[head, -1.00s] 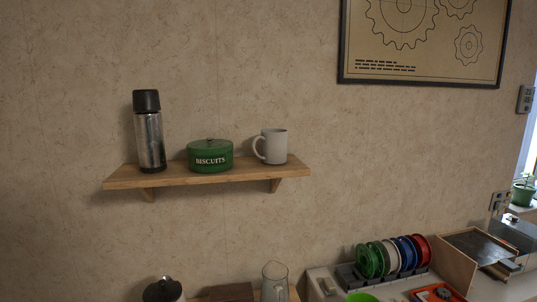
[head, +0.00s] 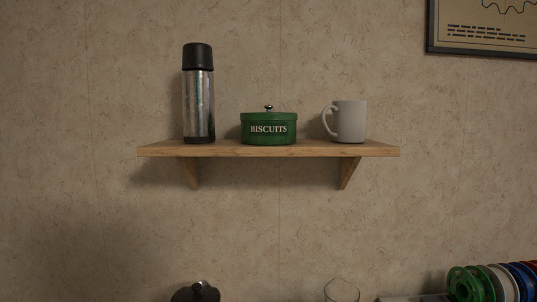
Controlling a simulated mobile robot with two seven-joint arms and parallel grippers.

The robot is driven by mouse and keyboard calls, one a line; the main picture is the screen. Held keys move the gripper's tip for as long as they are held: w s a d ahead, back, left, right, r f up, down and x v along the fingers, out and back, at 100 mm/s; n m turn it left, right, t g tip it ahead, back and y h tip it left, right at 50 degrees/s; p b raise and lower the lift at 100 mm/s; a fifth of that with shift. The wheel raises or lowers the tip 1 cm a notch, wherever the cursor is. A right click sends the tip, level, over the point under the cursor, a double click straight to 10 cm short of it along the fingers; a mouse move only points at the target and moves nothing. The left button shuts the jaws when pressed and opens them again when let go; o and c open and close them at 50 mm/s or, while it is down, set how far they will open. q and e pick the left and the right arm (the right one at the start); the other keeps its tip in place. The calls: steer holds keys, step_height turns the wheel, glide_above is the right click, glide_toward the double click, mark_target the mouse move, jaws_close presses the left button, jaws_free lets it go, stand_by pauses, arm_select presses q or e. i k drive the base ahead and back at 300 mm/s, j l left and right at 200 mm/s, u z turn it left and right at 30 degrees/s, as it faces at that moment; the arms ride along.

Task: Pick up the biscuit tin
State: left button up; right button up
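The biscuit tin (head: 269,134) is a round green tin with a knobbed lid and the word BISCUITS in white on its side. It stands upright in the middle of a wooden wall shelf (head: 300,151), near the picture's centre. The tin is closed and nothing touches it. Neither of my grippers shows in the head view.
A steel flask (head: 198,105) with a black cap stands on the shelf left of the tin. A grey mug (head: 349,121) stands right of it, handle to the left. Gaps separate them. Below are a dark-lidded object (head: 195,293), a glass vessel (head: 342,291) and coloured spools (head: 470,284).

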mark_target(263, 133)
steer(key=l, duration=0.45)
steer(key=i+l+z, duration=0.1)
steer(key=l, duration=0.35)
steer(key=i+l, duration=0.1)
steer(key=l, duration=0.35)
steer(key=i+l+z, duration=0.1)
steer(key=l, duration=0.35)
